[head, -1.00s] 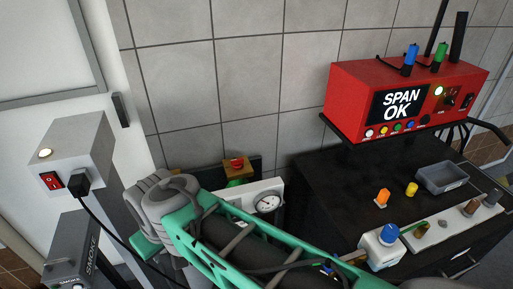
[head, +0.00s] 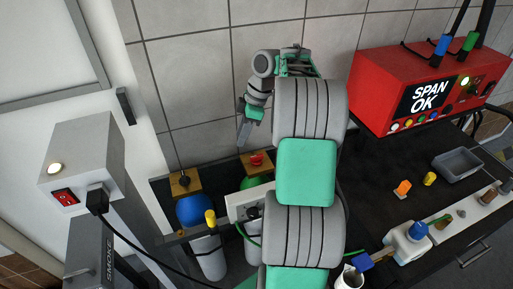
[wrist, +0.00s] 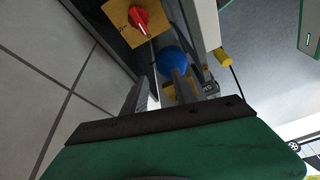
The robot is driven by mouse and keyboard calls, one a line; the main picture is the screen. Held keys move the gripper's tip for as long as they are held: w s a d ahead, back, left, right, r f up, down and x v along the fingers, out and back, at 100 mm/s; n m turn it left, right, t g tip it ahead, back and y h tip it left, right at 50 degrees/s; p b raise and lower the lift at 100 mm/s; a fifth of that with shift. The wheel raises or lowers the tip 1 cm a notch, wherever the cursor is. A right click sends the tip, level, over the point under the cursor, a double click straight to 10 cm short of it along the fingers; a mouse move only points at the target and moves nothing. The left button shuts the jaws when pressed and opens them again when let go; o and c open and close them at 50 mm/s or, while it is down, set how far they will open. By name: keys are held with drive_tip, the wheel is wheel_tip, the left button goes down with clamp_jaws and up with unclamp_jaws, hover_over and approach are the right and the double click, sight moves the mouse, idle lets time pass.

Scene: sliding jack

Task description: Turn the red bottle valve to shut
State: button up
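The red valve knob (head: 256,159) sits on a yellow plate (head: 246,170) above a green bottle (head: 250,182) by the back wall. In the wrist view, the red knob (wrist: 139,18) is at the top on its yellow plate (wrist: 118,16), which has small dark marks too small to read. My gripper (head: 243,137) points down in front of the tiled wall, above and slightly left of the red knob. In the wrist view, my gripper (wrist: 161,76) has its two fingers apart with nothing held between them; the red knob lies beyond them, untouched.
A yellow-capped fitting (head: 210,217) and a white panel (head: 238,208) are nearby. A grey box (head: 80,152) with a cable stands left. A red analyser (head: 425,92) is right.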

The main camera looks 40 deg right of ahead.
sight(256, 156)
drive_tip(key=s+d+f+n, duration=0.2)
drive_tip(key=d+f+n, duration=0.15)
drive_tip(key=d, duration=0.45)
drive_tip(key=shift+m, duration=0.25)
drive_tip(key=x, duration=0.2)
drive_tip(key=b+x, duration=0.1)
drive_tip(key=x, duration=0.2)
drive_tip(key=b+x, duration=0.1)
drive_tip(key=x, duration=0.1)
drive_tip(key=shift+a+f, duration=0.25)
drive_tip(key=shift+a, duration=0.2)
clamp_jaws()
drive_tip(key=shift+y, duration=0.3)
